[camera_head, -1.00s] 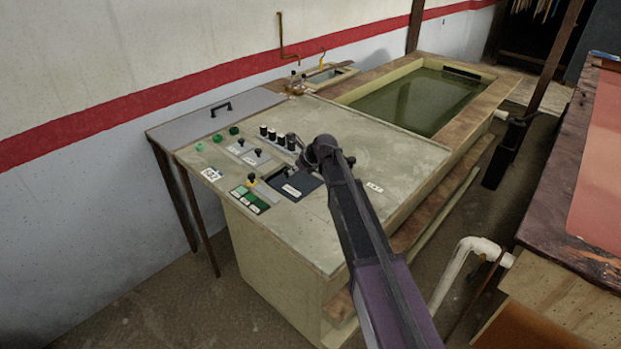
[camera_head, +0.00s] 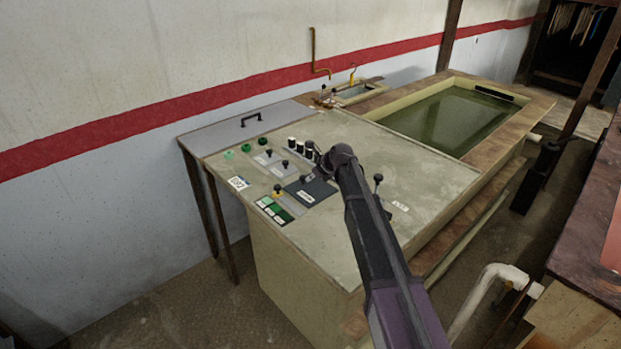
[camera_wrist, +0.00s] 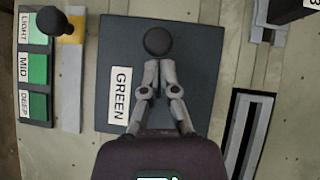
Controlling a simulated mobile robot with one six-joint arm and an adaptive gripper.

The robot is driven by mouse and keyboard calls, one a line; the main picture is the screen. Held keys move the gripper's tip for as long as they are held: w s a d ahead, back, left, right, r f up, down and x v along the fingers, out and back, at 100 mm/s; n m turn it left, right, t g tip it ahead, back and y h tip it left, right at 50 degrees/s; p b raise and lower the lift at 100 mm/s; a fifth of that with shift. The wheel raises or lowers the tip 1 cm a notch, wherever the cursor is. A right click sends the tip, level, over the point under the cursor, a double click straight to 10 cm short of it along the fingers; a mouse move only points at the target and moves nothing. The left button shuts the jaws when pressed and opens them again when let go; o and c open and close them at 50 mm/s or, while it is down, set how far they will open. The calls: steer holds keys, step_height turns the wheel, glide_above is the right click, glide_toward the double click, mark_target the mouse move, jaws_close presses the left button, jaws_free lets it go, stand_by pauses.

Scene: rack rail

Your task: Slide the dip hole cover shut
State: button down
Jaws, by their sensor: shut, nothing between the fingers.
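A dark square plate labelled GREEN (camera_head: 310,192), which I take to be the dip hole cover, lies on the control top. It also shows in the wrist view (camera_wrist: 115,50), with a round black knob (camera_wrist: 158,42) on it. My gripper (camera_wrist: 157,63) is shut and empty over the plate, its fingertips at the knob's near side; I cannot tell if they touch it. In the head view my gripper (camera_head: 312,180) is low over the plate and partly hides it. The hole is not visible, and my wrist hides the plate's near part.
A grey strip with a yellow-based knob (camera_wrist: 70,70) and green LIGHT, MID, DEEP swatches (camera_wrist: 35,65) lie left of the plate. A pale-framed dark slot (camera_wrist: 248,130) lies right. Black knobs (camera_head: 300,146) stand behind, and a green-liquid tank (camera_head: 450,118) lies beyond.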

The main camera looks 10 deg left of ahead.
mark_target(318, 192)
steer(key=s+d, duration=0.2)
steer(key=d, duration=0.1)
steer(key=shift+r+p, duration=0.35)
steer(key=shift+r, duration=0.05)
steer(key=p+v, duration=0.7)
steer(key=v, duration=0.2)
steer(key=shift+d+r, duration=0.15)
steer(key=shift+r, duration=0.15)
steer(key=shift+s+d, duration=0.1)
steer(key=s+d+f+n+g+h, duration=0.2)
steer(key=s+d+n+h, duration=0.1)
steer(key=s+d+n, duration=0.9)
steer(key=s+d+f+n+g+h, duration=0.1)
steer(key=s+d+n+h, duration=0.3)
steer(key=s+d+n, duration=0.7)
steer(key=shift+s+d+f+n+g, duration=0.4)
steer(key=shift+s+d+f, duration=0.7)
steer(key=shift+s, duration=2.6)
steer(key=shift+d+r, duration=0.25)
steer(key=shift+r, duration=0.1)
